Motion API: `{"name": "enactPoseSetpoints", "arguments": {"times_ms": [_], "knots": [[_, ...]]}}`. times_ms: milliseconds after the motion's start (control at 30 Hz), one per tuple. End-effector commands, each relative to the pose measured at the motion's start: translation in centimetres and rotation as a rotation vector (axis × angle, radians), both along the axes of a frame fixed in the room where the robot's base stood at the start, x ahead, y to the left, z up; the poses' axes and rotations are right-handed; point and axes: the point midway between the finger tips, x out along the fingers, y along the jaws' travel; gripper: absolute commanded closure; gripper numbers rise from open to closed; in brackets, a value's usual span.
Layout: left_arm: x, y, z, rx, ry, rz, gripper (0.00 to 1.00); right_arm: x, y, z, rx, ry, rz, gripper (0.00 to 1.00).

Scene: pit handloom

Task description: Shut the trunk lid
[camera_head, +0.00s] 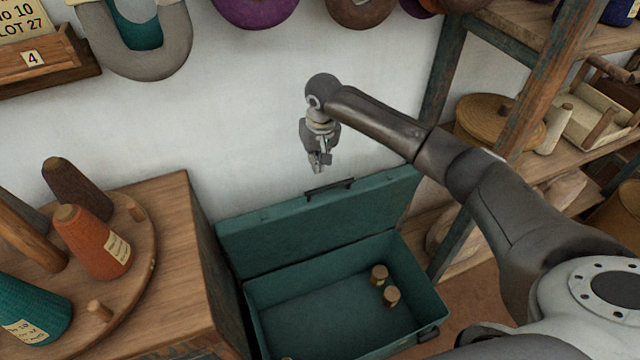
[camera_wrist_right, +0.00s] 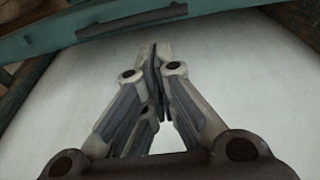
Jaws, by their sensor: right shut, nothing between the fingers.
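The teal trunk (camera_head: 345,310) stands on the floor against the white wall, with its lid (camera_head: 320,222) raised and leaning back near the wall. A dark handle (camera_head: 330,188) sits on the lid's upper edge. My right gripper (camera_head: 319,168) hangs above the lid's top edge, close to the handle, shut and empty; contact with the lid does not show. In the right wrist view its fingers (camera_wrist_right: 158,60) are closed together, with the lid edge (camera_wrist_right: 60,38) and the handle (camera_wrist_right: 130,22) beyond them. My left gripper is not in view.
Two small wooden-topped spools (camera_head: 385,285) lie inside the trunk. A wooden cabinet (camera_head: 175,230) with yarn cones (camera_head: 90,240) stands close on the left. A shelf (camera_head: 560,160) with a round basket (camera_head: 495,122) stands on the right. Yarn hanks hang on the wall above.

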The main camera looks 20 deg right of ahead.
Motion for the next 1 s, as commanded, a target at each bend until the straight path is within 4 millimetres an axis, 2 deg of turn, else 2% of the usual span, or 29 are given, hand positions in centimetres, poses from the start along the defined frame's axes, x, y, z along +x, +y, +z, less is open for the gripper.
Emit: {"name": "enactPoseSetpoints", "arguments": {"times_ms": [100, 267, 333, 533, 633, 1000], "knots": [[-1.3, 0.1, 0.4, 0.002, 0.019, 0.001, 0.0, 0.4, 0.1, -2.6, 0.0, 0.004, 0.001, 1.0], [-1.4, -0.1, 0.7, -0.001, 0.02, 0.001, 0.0, 1.1, 0.0, -5.6, 0.0, 0.001, 0.002, 1.0], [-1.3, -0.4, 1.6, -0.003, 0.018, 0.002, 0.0, -0.2, -0.1, -5.6, -0.003, 0.002, 0.004, 1.0], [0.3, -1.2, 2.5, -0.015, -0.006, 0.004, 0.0, -2.1, 0.1, -6.6, -0.001, -0.001, 0.003, 1.0], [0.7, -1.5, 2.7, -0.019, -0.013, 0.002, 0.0, -2.5, 0.2, -6.9, 0.0, -0.001, 0.003, 1.0], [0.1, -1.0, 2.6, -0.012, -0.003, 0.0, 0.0, -2.6, 0.3, -7.1, 0.0, -0.001, 0.003, 1.0]]}}
